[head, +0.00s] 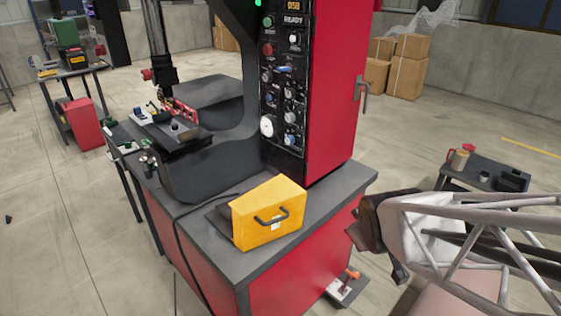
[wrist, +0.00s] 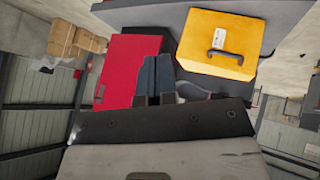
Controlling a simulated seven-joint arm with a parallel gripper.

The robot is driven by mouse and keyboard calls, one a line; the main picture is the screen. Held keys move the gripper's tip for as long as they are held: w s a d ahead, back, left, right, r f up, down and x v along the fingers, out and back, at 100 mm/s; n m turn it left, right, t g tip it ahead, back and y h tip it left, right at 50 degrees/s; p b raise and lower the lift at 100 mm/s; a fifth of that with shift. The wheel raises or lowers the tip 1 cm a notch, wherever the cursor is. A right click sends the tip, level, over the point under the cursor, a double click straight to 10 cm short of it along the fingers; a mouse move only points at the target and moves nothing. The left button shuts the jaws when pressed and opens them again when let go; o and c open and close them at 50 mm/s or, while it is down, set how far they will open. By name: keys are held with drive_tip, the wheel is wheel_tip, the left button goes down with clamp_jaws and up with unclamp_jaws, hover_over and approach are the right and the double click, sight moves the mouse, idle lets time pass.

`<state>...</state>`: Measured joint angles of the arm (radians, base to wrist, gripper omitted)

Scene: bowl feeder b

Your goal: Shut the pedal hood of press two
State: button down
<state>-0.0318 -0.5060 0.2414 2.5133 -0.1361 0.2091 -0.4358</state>
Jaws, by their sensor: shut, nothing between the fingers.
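The yellow hood (head: 258,208) sits on the dark top of the red press base (head: 300,262). It has a black bar handle (head: 271,217) and a small white label on its front face. A dark flat plate shows at its left edge; I cannot tell how its hinge stands. In the wrist view the hood (wrist: 212,32) is at the upper right, with its handle (wrist: 226,55) facing me. My gripper (head: 352,236) is right of the hood and apart from it. In the wrist view its fingers (wrist: 157,72) are shut together and empty.
The tall red press cabinet (head: 338,100) with a control panel rises behind the hood. A small plate with an orange-topped lever (head: 345,285) lies on the floor near the base. A low dark table (head: 482,178) stands at right. Open floor lies between.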

sight(273, 204)
drive_tip(key=w+a+f+n+t+y, duration=0.3)
drive_tip(key=w+a+f+n+t, duration=0.25)
drive_tip(key=f+n, duration=0.2)
drive_tip(key=s+a+f+n+t+y, duration=0.2)
drive_tip(key=a+n+y, duration=0.4)
drive_tip(key=n, duration=0.3)
drive_tip(key=shift+a+f+n+t+y, duration=0.25)
drive_tip(key=shift+f+n+t+y, duration=0.1)
drive_tip(key=shift+f+t+y, duration=0.15)
drive_tip(key=shift+w, duration=0.1)
drive_tip(key=shift+x, duration=6.9)
drive_tip(key=shift+w+a, duration=0.1)
